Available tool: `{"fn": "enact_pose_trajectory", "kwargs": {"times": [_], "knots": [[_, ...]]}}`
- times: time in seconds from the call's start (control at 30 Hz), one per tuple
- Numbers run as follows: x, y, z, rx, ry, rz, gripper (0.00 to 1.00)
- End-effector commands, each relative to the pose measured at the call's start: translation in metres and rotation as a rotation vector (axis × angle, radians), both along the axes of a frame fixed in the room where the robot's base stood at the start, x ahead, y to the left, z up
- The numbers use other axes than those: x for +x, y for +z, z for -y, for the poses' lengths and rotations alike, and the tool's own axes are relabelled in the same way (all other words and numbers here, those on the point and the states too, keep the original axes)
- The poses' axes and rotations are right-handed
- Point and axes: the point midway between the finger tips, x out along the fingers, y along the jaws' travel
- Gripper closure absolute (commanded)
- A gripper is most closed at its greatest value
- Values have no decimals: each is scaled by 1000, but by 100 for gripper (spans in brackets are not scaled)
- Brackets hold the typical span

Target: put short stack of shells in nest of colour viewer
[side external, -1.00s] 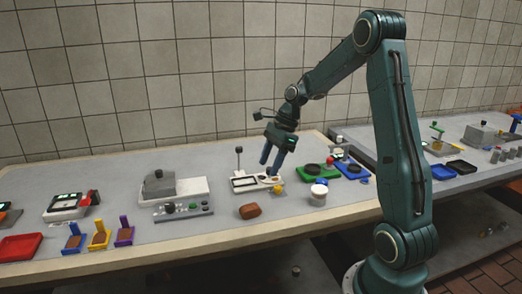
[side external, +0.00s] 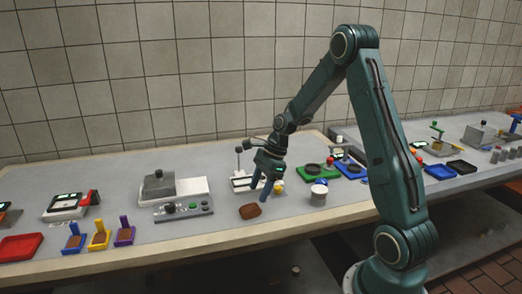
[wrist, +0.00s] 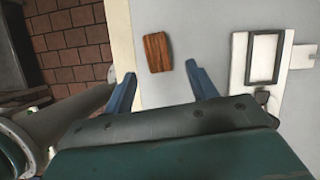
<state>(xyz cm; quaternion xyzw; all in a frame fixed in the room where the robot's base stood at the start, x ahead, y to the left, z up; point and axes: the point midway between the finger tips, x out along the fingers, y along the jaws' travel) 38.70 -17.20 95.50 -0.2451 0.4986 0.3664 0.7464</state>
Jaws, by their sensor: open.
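A brown block with fine lines along it (side external: 250,211), which looks like the short stack of shells, lies on the grey table near its front edge. In the wrist view the block (wrist: 157,52) lies just beyond my fingertips, in line with the gap between them. My gripper (side external: 260,193) points down, open and empty, above and a little behind the block; its fingers also show in the wrist view (wrist: 160,72). A white device with a dark rectangular frame (wrist: 265,58), likely the colour viewer, is to the right. In the side view my gripper partly hides this device (side external: 239,184).
A grey-white machine with knobs (side external: 182,207) stands left of the block. A white pot (side external: 319,195) and a green tray (side external: 312,174) are to the right. Small coloured stands (side external: 99,240) and a red tray (side external: 20,246) are farther left. Bare table surrounds the block.

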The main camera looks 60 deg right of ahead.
Motion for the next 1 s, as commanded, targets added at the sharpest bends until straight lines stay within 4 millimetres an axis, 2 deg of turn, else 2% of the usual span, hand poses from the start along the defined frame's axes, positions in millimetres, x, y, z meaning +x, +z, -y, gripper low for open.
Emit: {"fn": "enact_pose_trajectory", "kwargs": {"times": [0.27, 0.7, 1.0], "knots": [[1, -7, -4, 2, 1, -2, 43], [9, -46, -18, 1, 1, -1, 43], [10, -48, -18, 1, 0, -1, 43]]}}
